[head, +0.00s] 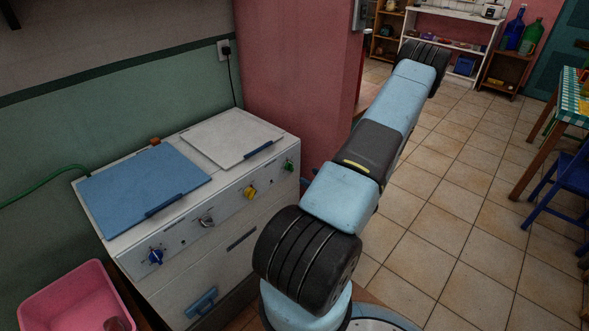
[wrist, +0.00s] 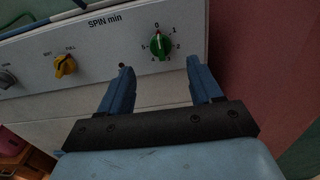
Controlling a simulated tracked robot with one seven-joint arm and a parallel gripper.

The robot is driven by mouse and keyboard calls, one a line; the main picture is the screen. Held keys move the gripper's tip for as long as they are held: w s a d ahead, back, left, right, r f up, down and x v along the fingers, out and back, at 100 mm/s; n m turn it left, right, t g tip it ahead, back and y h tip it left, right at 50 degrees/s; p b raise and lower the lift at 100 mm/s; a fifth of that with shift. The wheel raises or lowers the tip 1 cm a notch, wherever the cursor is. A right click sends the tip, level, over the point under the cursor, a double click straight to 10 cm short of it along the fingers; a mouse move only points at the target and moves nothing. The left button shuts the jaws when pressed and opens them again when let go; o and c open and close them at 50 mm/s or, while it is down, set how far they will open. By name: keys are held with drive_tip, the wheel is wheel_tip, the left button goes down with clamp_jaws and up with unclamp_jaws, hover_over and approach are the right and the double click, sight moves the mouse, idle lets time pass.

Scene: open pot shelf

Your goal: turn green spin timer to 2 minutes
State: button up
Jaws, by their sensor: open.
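The green spin timer (wrist: 160,44) is a round knob on the white front panel, under the printed words "SPIN min". Its pale pointer mark faces up at the 0, with numbers around it. In the head view the green knob (head: 289,166) sits at the right end of the washing machine's panel (head: 232,198). My gripper (wrist: 158,66) is open and empty in the wrist view, its two blue fingers pointing at the panel. The knob shows just beyond and between the fingertips, apart from them. In the head view my gripper is hidden behind my arm.
A yellow knob (wrist: 65,65) and a grey knob (wrist: 7,80) sit left on the panel. The machine has a blue lid (head: 140,190) and a white lid (head: 232,137). A pink wall (head: 295,80) stands close on the right; a pink basin (head: 75,295) is at lower left.

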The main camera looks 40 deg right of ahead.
sight(293, 167)
drive_tip(key=w, duration=0.8)
drive_tip(key=shift+w+a, duration=0.3)
drive_tip(key=shift+a, duration=0.05)
drive_tip(key=shift+c, duration=0.4)
drive_tip(key=c, duration=0.9)
